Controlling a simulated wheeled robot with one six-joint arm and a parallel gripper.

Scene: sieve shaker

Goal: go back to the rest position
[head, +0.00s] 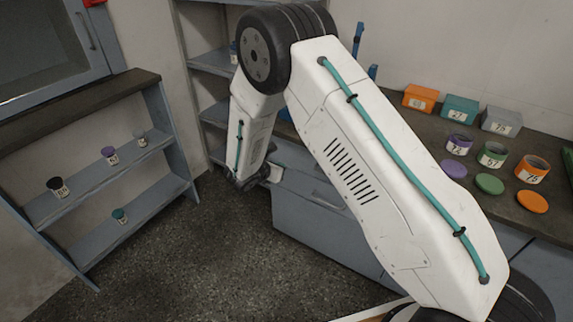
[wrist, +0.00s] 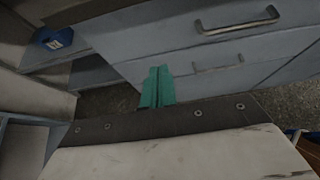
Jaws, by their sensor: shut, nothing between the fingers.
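My gripper shows in the wrist view as two teal fingers (wrist: 157,86), pressed together and empty. They are in free air in front of the grey drawers (wrist: 225,50) and over the dark floor. In the head view my white arm fills the middle of the picture, bent at a black joint at the top. Its far end hangs down in front of the cabinets, and the fingers cannot be made out there.
A counter (head: 438,120) at the right bears orange, teal and grey boxes, several numbered open containers and round lids. A low shelf (head: 90,180) with small jars stands at the left. A blue object (wrist: 54,38) lies on a shelf. Floor (head: 190,260) between them is clear.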

